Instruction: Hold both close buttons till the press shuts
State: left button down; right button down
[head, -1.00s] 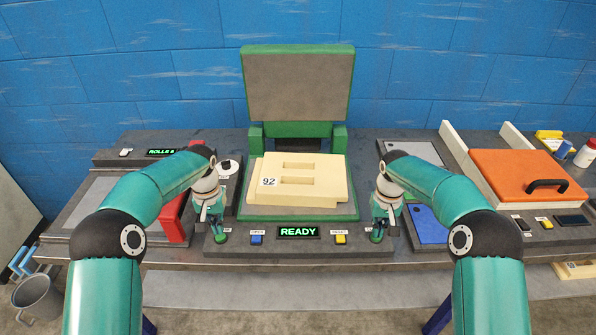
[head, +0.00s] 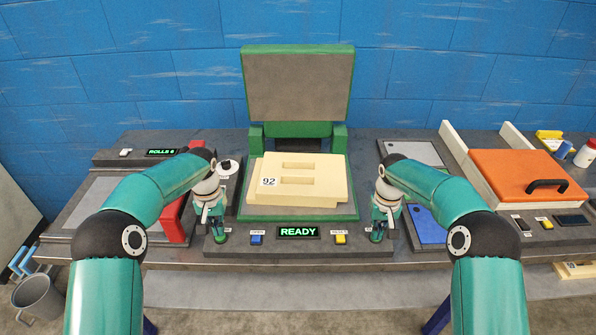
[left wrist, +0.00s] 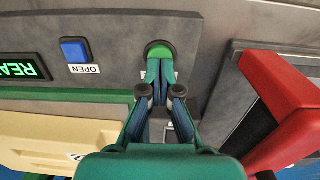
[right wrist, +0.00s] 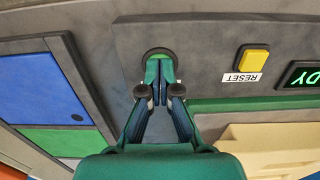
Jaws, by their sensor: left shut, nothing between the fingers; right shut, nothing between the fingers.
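The press stands open, with its green-framed lid (head: 298,85) upright behind its bed. Cream foam pieces (head: 330,185), one labelled 92, lie stacked on the green bed (head: 300,214). The display (head: 298,232) reads READY. My left gripper (head: 219,236) is shut, fingertips pointing down at the round green button (left wrist: 160,50) at the panel's left end. My right gripper (head: 377,234) is shut, fingertips at the round green button (right wrist: 158,54) at the right end. In both wrist views the tips overlap the button edge; I cannot tell how firmly they press.
On the panel are a blue OPEN button (head: 257,240) and a yellow RESET button (head: 340,239). A red-handled device (head: 176,220) is at left. An orange lid with black handle (head: 525,178) is at right. A grey bucket (head: 37,299) stands lower left.

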pick_arm(q)
jog(key=shift+f, duration=0.95)
dwell(1.9)
pick_arm(e)
jog(key=shift+r, duration=3.5)
pick_arm(q)
jog(key=shift+r, duration=3.55)
